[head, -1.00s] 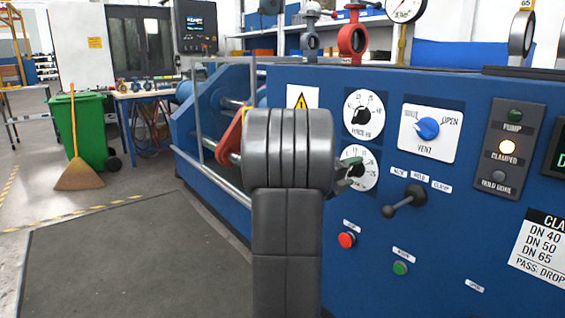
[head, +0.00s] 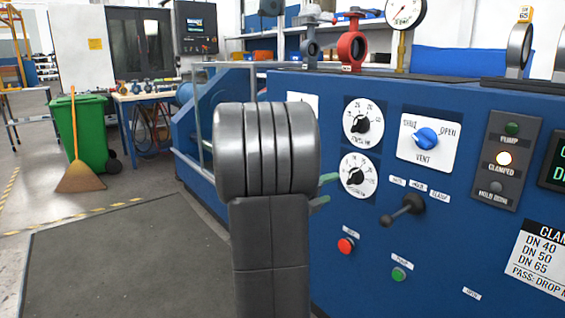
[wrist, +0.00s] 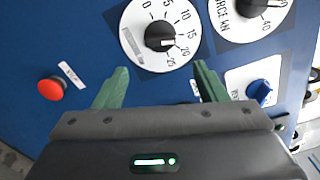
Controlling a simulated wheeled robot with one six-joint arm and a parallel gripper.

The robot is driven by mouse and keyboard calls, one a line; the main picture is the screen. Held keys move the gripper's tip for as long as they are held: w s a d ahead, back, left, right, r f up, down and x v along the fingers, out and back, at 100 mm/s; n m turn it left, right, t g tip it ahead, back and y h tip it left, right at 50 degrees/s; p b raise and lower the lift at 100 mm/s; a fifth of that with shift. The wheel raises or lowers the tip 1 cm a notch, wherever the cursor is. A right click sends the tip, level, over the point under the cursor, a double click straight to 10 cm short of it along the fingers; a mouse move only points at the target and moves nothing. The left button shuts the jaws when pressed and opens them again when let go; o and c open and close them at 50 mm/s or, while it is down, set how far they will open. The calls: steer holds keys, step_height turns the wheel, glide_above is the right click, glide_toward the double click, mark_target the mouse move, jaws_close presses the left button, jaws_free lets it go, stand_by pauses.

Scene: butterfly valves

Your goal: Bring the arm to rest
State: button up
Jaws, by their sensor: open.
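My arm rises in the middle of the head view in front of a blue control panel (head: 400,255), its thick grey joint hiding part of the panel. The fingers are apart from the knob.
The panel also carries an upper force dial (head: 363,122), a blue vent knob (head: 426,138), a black lever (head: 402,209), a red button (head: 345,245) and a green button (head: 398,274). A green bin (head: 83,135) and broom (head: 80,178) stand left. The floor mat (head: 120,260) is clear.

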mark_target(350, 177)
steer(key=shift+n, duration=0.4)
steer(key=x, duration=0.3)
steer(key=b+x, duration=0.1)
steer(key=x, duration=0.6)
steer(key=shift+r+b, duration=0.25)
steer(key=shift+b, duration=0.05)
steer(key=n+p, duration=0.4)
steer(key=n, duration=0.1)
steer(key=shift+r, duration=0.15)
steer(key=n+p, duration=0.4)
steer(key=n, duration=0.1)
steer(key=n+p, duration=0.4)
steer(key=n, duration=0.1)
steer(key=shift+w+a+r+n, duration=0.1)
steer(key=shift+n, duration=0.3)
steer(key=shift+n+p, duration=1.35)
steer(key=shift+n, duration=0.65)
steer(key=shift+a, duration=0.15)
